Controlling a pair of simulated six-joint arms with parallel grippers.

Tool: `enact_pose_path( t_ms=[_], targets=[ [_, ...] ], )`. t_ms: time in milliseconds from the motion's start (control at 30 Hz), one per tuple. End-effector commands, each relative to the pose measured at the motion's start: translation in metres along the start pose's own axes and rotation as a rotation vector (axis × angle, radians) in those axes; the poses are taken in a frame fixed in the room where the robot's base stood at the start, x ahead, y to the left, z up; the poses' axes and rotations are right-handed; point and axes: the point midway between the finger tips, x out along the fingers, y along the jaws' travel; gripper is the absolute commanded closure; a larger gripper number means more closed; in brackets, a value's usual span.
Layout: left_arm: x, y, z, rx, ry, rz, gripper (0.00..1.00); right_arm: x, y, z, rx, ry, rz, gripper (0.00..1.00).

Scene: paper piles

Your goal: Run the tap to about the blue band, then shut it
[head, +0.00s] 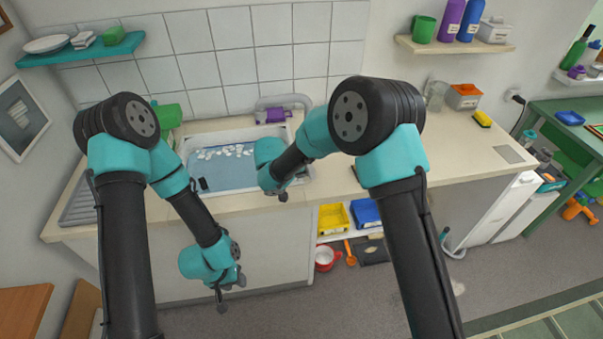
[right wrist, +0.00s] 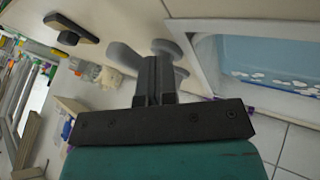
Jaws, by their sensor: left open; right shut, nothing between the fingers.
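The grey tap's curved spout (head: 284,100) arches over the back of the sink (head: 256,188) in the head view. Blue water (head: 225,172) with white patches lies in the basin; part of it is hidden by my right arm. I cannot make out the blue band. My right gripper (head: 282,194) is shut and empty over the sink's right side. In the right wrist view its fingers (right wrist: 156,70) are together, by grey rounded shapes (right wrist: 180,45) that I cannot firmly identify. My left gripper (head: 230,295) is open and empty, low in front of the counter.
A green item (head: 168,117) and a purple item (head: 273,116) stand by the sink.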

Motion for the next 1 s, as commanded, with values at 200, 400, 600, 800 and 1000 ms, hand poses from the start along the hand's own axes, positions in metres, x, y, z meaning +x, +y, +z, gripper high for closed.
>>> enact_pose_path(
  t_ms=[200, 400, 600, 800, 1000],
  targets=[
    [0.0, 0.0, 0.0, 0.0, 0.0, 0.0, 0.57, -0.001, -0.002, -0.002, 0.0, 0.0, 0.0, 1.0],
    [0.0, 0.0, 0.0, 0.0, 0.0, 0.0, 0.57, -0.001, -0.003, -0.002, 0.0, 0.0, 0.0, 1.0],
    [0.0, 0.0, 0.0, 0.0, 0.0, 0.0, 0.57, -0.005, -0.01, -0.001, 0.0, 0.001, 0.0, 1.0],
    [0.0, 0.0, 0.0, 0.0, 0.0, 0.0, 0.57, -0.018, -0.032, 0.002, 0.001, 0.0, 0.0, 1.0],
    [0.0, 0.0, 0.0, 0.0, 0.0, 0.0, 0.57, -0.055, -0.032, 0.003, 0.005, 0.001, 0.001, 1.0]
  ],
)
